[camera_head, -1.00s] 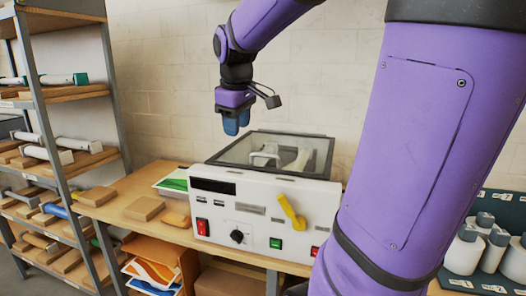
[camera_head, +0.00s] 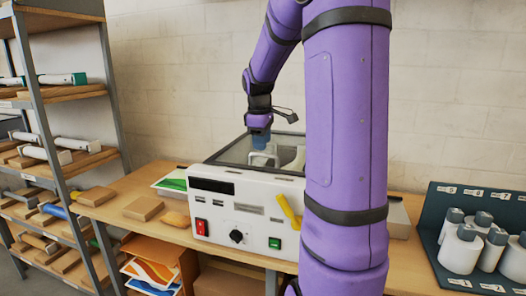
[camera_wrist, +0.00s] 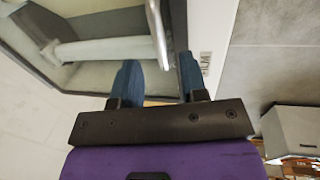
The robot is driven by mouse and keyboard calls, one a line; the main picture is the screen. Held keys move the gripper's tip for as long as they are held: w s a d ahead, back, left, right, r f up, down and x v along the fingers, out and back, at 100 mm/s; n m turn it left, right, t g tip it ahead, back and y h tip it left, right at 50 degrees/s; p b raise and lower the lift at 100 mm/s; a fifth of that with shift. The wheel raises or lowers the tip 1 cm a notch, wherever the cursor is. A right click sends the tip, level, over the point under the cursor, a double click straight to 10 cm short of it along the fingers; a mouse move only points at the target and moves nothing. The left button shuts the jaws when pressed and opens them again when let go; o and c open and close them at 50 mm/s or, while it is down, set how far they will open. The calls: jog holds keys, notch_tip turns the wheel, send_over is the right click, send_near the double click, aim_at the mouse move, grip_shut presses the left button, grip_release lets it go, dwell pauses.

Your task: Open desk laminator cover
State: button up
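The laminator (camera_head: 222,212) is a white box on the wooden bench in the head view, with its control panel facing me. Its cover (camera_head: 232,154), a dark-framed clear pane, lies down over the top, and white parts show through it. My gripper (camera_head: 261,146) points down over the cover, with its blue fingers apart. In the wrist view, the cover (camera_wrist: 95,48) fills the upper left. A shiny metal bar (camera_wrist: 155,30), likely the cover's handle, reaches between the fingertips of my gripper (camera_wrist: 160,66). I cannot tell whether a finger touches it.
A yellow lever (camera_head: 288,211) is on the panel's right, partly behind my arm. A wooden block (camera_head: 143,208) lies left of the laminator. A shelf rack (camera_head: 60,150) stands at far left. A dark tray of white bottles (camera_head: 447,215) is at right.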

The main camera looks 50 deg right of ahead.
jog(key=shift+w+d+f, duration=0.1)
jog(key=shift+d+f, duration=0.1)
jog(key=shift+f, duration=0.75)
jog(key=shift+w+d+f, duration=0.1)
jog(key=shift+d+f, duration=0.05)
jog(key=shift+f, duration=0.8)
jog(key=shift+c, duration=0.2)
grip_shut()
